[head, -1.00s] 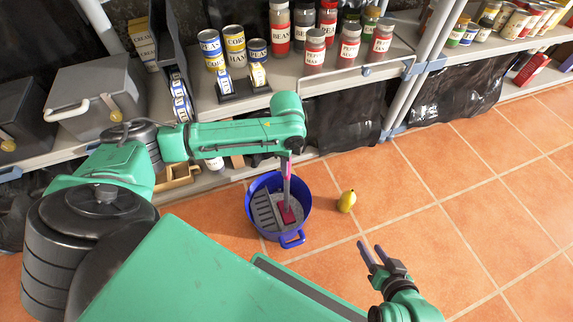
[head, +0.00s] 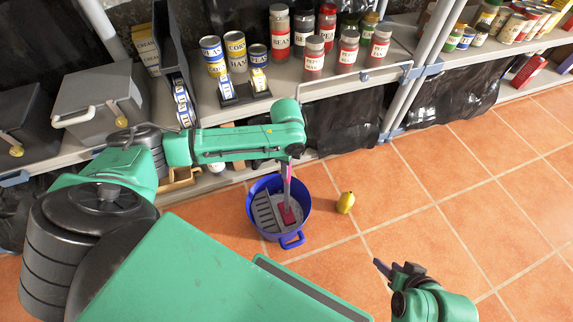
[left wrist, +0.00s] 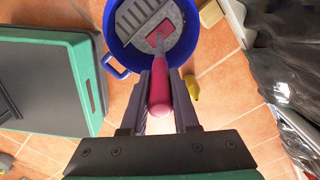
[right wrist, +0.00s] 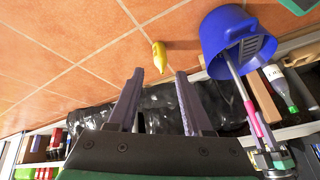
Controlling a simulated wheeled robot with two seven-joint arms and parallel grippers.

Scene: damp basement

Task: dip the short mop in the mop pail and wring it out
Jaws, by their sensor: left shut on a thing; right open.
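The blue mop pail (head: 251,215) stands on the tiles, with a slotted grey wringer (head: 264,212) on its left side. The short mop's pink-red lower end (head: 287,214) is inside the pail, beside the slats, over a grey area. I cannot tell how deep it sits. My left gripper (head: 288,163) is above the pail, shut on the mop's pink handle (left wrist: 160,92), whose shaft runs down into the pail. My right gripper (head: 391,267) is open and empty, right of the pail and apart from it; its spread fingers show in the right wrist view (right wrist: 160,74).
Behind the pail, a shelf (head: 340,82) holds cans, jars and a grey box (head: 100,100). Black plastic sheeting (head: 345,120) hangs below. Tiles to the right are clear.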

